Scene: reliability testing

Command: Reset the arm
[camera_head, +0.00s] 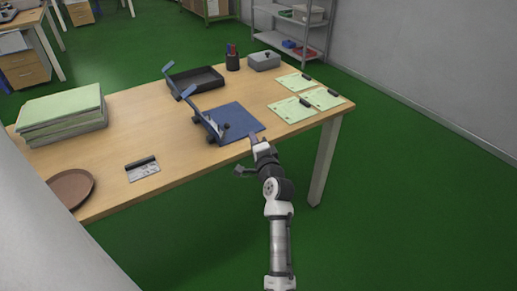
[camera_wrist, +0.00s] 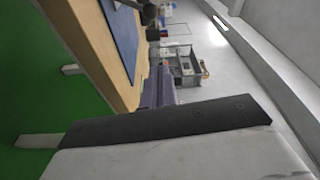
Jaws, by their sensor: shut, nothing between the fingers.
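My arm (camera_head: 279,240) reaches up from the bottom of the head view toward the table's front edge. My gripper (camera_head: 254,138) is shut and empty, close to the near right corner of a blue board (camera_head: 238,121) with a raised lever. I cannot tell whether it touches the table or the board. The blue board (camera_wrist: 120,35) shows there at the upper left.
The wooden table (camera_head: 190,152) holds a stack of papers (camera_head: 62,113), a brown round plate (camera_head: 72,187), a card holder (camera_head: 142,169), a black tray (camera_head: 195,80), a pen cup (camera_head: 232,60), a grey box (camera_head: 264,61) and green clipboards (camera_head: 292,109). Green floor lies open to the right.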

